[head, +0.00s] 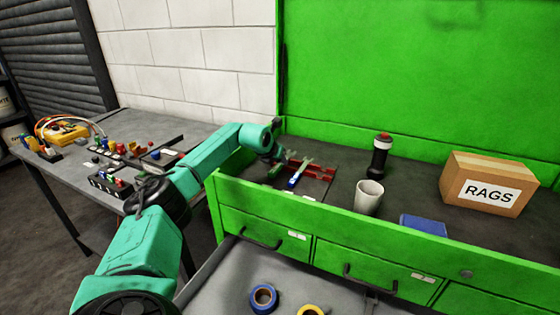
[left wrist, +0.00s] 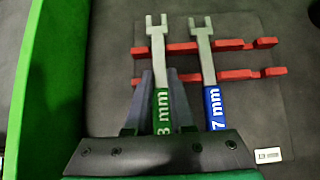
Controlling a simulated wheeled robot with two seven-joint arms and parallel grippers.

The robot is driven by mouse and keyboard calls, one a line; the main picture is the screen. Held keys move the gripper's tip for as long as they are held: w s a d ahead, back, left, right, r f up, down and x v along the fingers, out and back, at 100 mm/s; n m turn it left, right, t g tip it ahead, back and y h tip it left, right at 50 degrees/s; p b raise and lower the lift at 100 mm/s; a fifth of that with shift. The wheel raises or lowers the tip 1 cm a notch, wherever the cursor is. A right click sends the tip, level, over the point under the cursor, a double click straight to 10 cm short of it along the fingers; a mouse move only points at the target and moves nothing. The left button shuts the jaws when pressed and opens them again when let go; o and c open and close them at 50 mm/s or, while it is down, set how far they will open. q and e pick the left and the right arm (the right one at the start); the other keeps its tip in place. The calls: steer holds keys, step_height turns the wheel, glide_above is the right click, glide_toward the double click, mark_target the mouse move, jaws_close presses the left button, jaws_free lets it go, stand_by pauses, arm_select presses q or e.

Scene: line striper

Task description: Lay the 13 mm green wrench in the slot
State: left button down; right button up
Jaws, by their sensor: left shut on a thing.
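The green wrench (left wrist: 161,100) is between the two fingers of my left gripper (left wrist: 160,78), which is shut on its green handle; the visible marking reads "3 mm". Its grey open-ended head points away and overlaps the two red rails of the rack (left wrist: 184,48). I cannot tell whether it touches them. A blue wrench (left wrist: 213,105), its visible marking "7 mm", lies across the rails just to the right. In the head view my left gripper (head: 277,156) is over the left part of the green chest top, beside the blue wrench (head: 297,178). My right gripper is not in view.
The chest's green rim (head: 300,210) runs along the front. An open drawer below holds tape rolls (head: 263,297). A cluttered bench (head: 75,175) is at left.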

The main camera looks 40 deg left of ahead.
arm_select(q)
steer(key=shift+r, duration=0.15)
steer(key=shift+p, duration=0.35)
stand_by(0.8)
steer(key=shift+s+f+b, duration=0.1)
steer(key=shift+f+b, duration=0.2)
steer(key=shift+f, duration=0.4)
stand_by(0.8)
